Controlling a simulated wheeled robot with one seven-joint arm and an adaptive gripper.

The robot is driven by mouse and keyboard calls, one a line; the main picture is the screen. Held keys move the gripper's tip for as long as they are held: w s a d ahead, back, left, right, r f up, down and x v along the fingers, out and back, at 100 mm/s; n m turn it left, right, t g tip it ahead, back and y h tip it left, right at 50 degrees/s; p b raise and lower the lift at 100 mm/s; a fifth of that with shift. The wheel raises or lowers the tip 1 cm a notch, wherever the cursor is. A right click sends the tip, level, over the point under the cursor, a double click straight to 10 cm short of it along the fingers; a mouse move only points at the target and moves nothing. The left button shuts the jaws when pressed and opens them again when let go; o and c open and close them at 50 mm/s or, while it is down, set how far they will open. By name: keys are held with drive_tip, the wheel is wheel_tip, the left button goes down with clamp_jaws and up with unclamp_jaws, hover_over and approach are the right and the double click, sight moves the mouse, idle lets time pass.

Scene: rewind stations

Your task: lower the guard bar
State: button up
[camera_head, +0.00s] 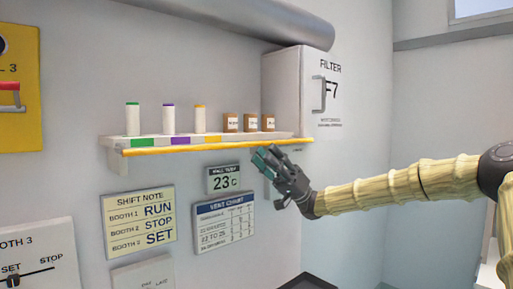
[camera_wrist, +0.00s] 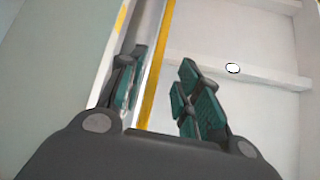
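The guard bar (camera_head: 215,146) is a thin yellow-orange bar running along the front edge of the white wall shelf (camera_head: 118,157). My gripper (camera_head: 267,161) is just below the bar's right part, reaching in from the right. In the wrist view my gripper (camera_wrist: 162,92) is open, with its teal finger pads apart. The yellow bar (camera_wrist: 154,75) runs between the two fingers in that picture, nearer the left one. I see no finger closed on it, and cannot tell whether either touches it. The bar's lower stretch is hidden behind my gripper's body there.
White bottles (camera_head: 168,120) with coloured caps and small brown boxes (camera_head: 249,122) stand on the shelf. A white filter cabinet (camera_head: 286,90) is at its right end. A temperature display (camera_head: 223,179) and a vent chart (camera_head: 225,222) are on the wall below.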

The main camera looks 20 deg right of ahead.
drive_tip(key=v, duration=0.4)
drive_tip(key=shift+d+f, duration=0.15)
drive_tip(key=shift+f, duration=0.05)
idle(0.4)
